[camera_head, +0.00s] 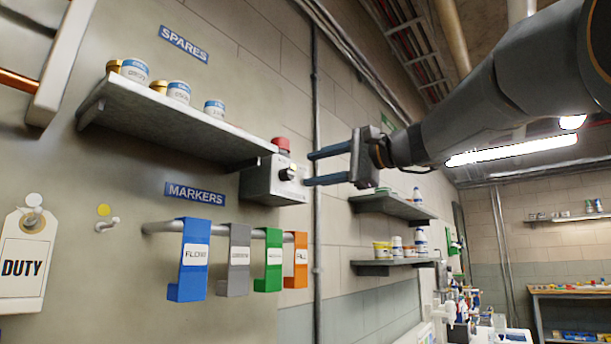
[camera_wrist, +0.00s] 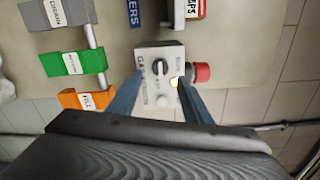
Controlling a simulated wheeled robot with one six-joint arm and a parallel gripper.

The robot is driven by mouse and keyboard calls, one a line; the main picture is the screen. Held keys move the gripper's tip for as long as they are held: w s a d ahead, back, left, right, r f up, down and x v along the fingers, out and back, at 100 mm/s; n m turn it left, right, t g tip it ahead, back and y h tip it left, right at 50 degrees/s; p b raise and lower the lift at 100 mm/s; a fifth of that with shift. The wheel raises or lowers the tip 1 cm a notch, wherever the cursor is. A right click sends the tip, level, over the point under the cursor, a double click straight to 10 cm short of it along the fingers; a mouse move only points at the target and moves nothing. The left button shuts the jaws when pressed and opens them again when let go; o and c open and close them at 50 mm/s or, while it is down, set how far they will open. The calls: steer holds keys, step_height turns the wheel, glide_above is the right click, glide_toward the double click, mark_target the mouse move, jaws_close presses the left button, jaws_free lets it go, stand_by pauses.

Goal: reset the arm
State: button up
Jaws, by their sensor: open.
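My gripper (camera_head: 318,167) is open and empty, held out from the right in the head view, with its fingers pointing at a grey control box (camera_head: 272,181) on the wall. In the wrist view my gripper (camera_wrist: 158,92) has its two blue fingers on either side of the lower part of the box (camera_wrist: 147,57). The box has a dark knob, a lit yellowish lamp and a red button (camera_head: 281,144). The red button (camera_wrist: 201,72) also shows in the wrist view. I cannot tell whether the fingertips touch the box.
A shelf (camera_head: 180,125) with several small jars is left of the box. Below, a rail (camera_head: 160,227) carries blue, grey, green and orange markers. A DUTY tag (camera_head: 24,265) hangs at far left. More shelves (camera_head: 395,207) stand behind my gripper.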

steer(key=shift+s+d, duration=0.25)
stand_by(0.4)
